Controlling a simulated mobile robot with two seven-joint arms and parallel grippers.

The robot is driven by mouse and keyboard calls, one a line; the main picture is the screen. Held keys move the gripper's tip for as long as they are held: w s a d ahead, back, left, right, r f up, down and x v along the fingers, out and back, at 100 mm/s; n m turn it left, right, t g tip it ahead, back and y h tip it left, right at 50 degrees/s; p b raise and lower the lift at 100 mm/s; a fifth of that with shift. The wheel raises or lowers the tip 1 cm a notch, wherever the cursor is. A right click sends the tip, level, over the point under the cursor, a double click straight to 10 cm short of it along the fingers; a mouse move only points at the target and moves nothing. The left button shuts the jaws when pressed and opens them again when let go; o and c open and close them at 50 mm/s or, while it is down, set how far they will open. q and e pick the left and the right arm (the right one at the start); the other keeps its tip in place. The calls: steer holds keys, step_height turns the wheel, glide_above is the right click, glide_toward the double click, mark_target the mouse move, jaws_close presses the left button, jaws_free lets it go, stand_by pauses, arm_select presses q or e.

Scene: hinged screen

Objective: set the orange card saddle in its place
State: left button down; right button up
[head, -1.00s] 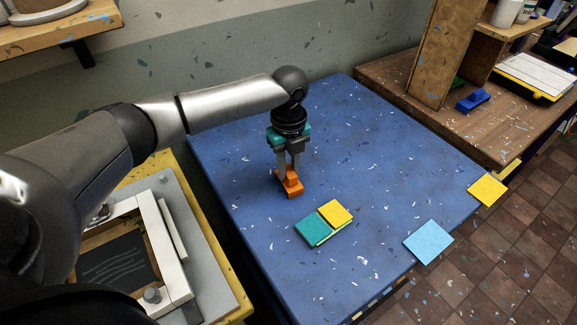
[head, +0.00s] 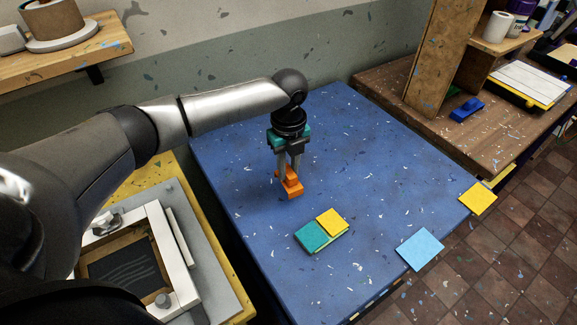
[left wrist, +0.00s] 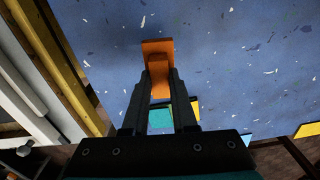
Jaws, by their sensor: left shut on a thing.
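The orange card saddle (head: 291,186) is a small block with a wider foot and a raised middle. My left gripper (head: 289,170) points down over the blue table and is shut on the saddle's raised part. The left wrist view shows the saddle (left wrist: 157,62) between the two dark fingers (left wrist: 160,85), its end sticking out beyond them. I cannot tell whether its underside touches the table or hangs just above it. A teal-and-yellow card piece (head: 314,237) lies in front of the saddle, apart from it. My right gripper is not in view.
On the blue tabletop (head: 360,160), a light blue card (head: 420,249) and a yellow card (head: 478,198) lie at the right edge. A blue saddle-like piece (head: 467,108) sits on the brown bench. The table's back is clear.

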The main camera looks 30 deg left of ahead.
arm_select(q)
steer(key=shift+r, duration=0.1)
stand_by(0.3)
steer(key=shift+s+d+p, duration=0.1)
steer(key=shift+s+p, duration=0.2)
steer(key=shift+p, duration=0.15)
steer(key=s+d+r+p, duration=0.1)
steer(key=s+d+p, duration=0.2)
steer(key=s+p, duration=0.3)
steer(key=s+d+r+n+p, duration=0.1)
steer(key=s+d+p, duration=0.2)
steer(key=s+p, duration=0.3)
steer(key=shift+s+d+n+p, duration=0.3)
steer(key=shift+s+d, duration=0.1)
steer(key=shift+s, duration=0.95)
